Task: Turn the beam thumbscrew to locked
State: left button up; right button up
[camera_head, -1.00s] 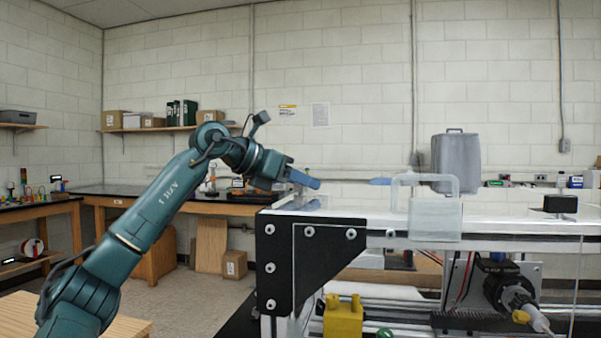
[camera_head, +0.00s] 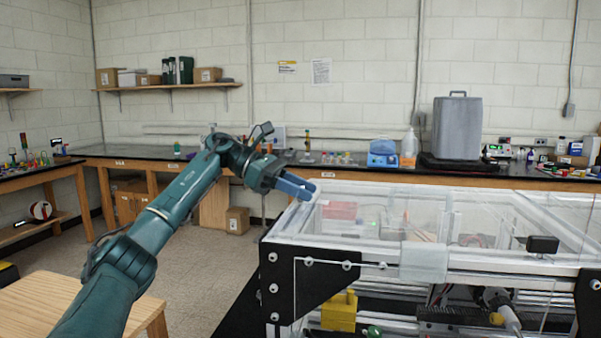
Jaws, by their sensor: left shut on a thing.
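The extrusion frame (camera_head: 300,224) fills the right half of the head view, with pale beams around clear panels. My left gripper (camera_head: 306,189) reaches in from the left. Its blue fingers are shut at the top of the frame's left side beam, near the far left corner. What they grip looks to be the beam thumbscrew, but the fingers hide it, so its turn position cannot be told. My right gripper is not in view.
A black corner plate (camera_head: 290,282) and a yellow block (camera_head: 340,312) are at the frame's near left. A black block (camera_head: 542,245) sits on the front beam. A grey case (camera_head: 457,128) stands on the back bench.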

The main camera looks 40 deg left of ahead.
pick_arm(q)
jog(key=shift+g, duration=0.3)
jog(key=o, duration=1)
jog(key=p+v, duration=0.3)
jog(key=v, duration=1)
jog(key=shift+f, duration=0.1)
